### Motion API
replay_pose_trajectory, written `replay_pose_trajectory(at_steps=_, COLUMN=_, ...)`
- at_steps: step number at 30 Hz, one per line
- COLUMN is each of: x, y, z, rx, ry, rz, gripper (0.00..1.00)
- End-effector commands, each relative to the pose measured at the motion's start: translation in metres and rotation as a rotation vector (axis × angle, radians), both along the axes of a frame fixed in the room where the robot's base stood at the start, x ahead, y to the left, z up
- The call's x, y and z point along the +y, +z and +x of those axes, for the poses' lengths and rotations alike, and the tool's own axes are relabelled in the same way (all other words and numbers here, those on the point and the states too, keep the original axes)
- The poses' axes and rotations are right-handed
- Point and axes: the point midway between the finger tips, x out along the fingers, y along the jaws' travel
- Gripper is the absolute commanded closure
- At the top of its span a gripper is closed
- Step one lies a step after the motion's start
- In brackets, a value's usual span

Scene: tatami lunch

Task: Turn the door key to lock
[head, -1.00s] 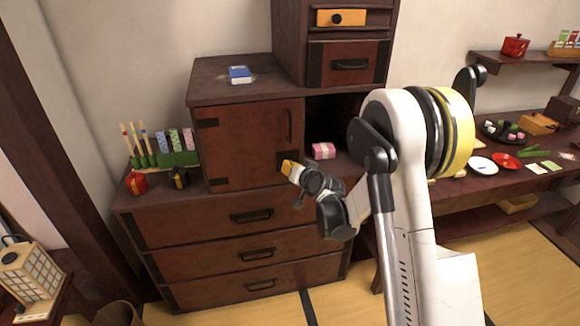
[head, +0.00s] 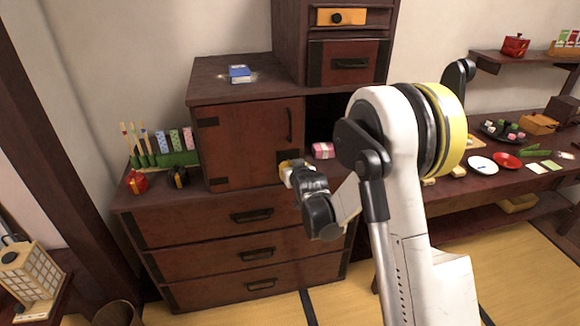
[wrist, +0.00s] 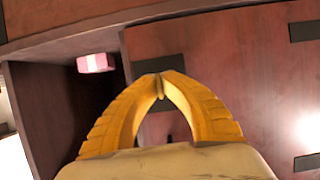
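The brown cabinet door (head: 250,150) is closed, with a dark handle at its upper right. Its black lock plate (wrist: 158,64) lies just behind my fingertips in the wrist view. My gripper (wrist: 160,80) has its yellow fingers closed together at the tips, right in front of that plate. A small yellowish piece, which looks like the door key (wrist: 161,90), shows between the fingertips. Most of it is hidden by the fingers. In the head view my gripper (head: 287,168) is at the door's lower right corner and covers the key.
A pink box (head: 323,150) sits in the open niche right of the door, and shows in the wrist view (wrist: 95,63). Drawers (head: 190,232) lie below. A blue box (head: 239,74) lies on the cabinet top. Small ornaments (head: 137,182) stand to the left.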

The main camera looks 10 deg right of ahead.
Motion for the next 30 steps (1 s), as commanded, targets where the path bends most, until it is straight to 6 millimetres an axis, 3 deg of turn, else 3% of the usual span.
replay_pose_trajectory(at_steps=7, x=0.000, y=0.000, z=0.000, rx=-0.001, ry=0.000, rz=0.000, gripper=1.00)
replay_pose_trajectory(at_steps=9, x=0.000, y=0.000, z=0.000, rx=-0.001, ry=0.000, rz=0.000, gripper=0.75)
replay_pose_trajectory(at_steps=10, x=0.000, y=0.000, z=0.000, rx=-0.001, ry=0.000, rz=0.000, gripper=0.73)
replay_pose_trajectory(at_steps=20, x=0.000, y=0.001, z=-0.003, rx=0.000, ry=0.000, rz=0.001, gripper=0.73)
replay_pose_trajectory(at_steps=23, x=0.000, y=0.006, z=-0.014, rx=0.000, ry=0.000, rz=0.001, gripper=0.73)
replay_pose_trajectory(at_steps=30, x=0.001, y=0.026, z=-0.063, rx=0.000, ry=0.000, rz=0.000, gripper=0.73)
